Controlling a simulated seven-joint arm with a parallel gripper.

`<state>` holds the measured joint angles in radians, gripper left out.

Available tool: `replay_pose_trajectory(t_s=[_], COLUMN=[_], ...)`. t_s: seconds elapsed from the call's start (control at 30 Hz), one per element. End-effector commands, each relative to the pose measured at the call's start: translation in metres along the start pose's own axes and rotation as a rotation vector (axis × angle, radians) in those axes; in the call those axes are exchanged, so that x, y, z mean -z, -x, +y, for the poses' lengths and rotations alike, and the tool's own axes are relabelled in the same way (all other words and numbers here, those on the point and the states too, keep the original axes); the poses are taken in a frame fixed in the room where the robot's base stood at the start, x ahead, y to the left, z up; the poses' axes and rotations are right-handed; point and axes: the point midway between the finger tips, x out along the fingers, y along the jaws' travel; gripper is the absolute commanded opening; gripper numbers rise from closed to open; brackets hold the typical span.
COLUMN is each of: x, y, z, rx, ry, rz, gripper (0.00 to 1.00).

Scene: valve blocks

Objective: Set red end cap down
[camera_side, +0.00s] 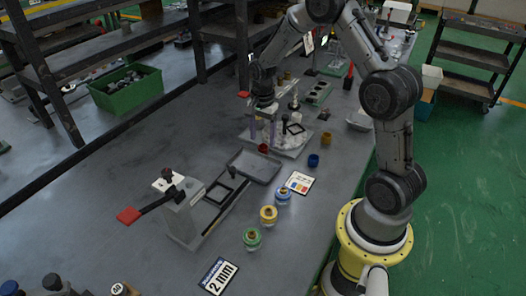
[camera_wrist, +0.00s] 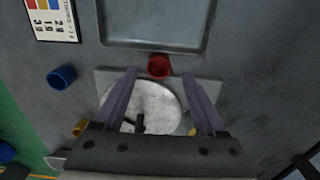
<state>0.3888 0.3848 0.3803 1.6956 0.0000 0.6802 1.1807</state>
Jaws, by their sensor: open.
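The red end cap (camera_side: 263,148) rests near the front edge of a pale plate, close to the grey tray. It also shows in the wrist view (camera_wrist: 159,66), round with a dark hollow, at the plate's edge. My gripper (camera_side: 262,138) is above the plate, pointing down. In the wrist view my gripper (camera_wrist: 160,76) has its two purple fingers spread wide, with the cap between and slightly beyond the tips. A gap shows on each side of the cap. A round silver disc (camera_wrist: 152,100) lies between the fingers; its lower part is hidden by my gripper.
A blue cap (camera_side: 313,160) stands right of the plate. The empty grey tray (camera_side: 256,167) is just in front. Green (camera_side: 252,238), yellow (camera_side: 268,215) and blue-topped (camera_side: 283,196) parts stand nearer, beside a colour card (camera_side: 299,183). A clamp with a red handle (camera_side: 129,215) is at left.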

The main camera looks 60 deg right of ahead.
Motion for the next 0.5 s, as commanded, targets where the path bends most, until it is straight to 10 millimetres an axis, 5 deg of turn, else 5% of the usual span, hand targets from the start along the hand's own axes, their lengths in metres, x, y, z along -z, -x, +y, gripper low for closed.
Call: replay_pose_trajectory(t_s=[0.2, 0.5], x=[-0.001, -0.001], y=[-0.031, -0.038], z=[0.002, 0.002], rx=[-0.004, -0.001], ry=[0.0, 0.0], rz=[-0.002, 0.0], gripper=[0.73, 0.73])
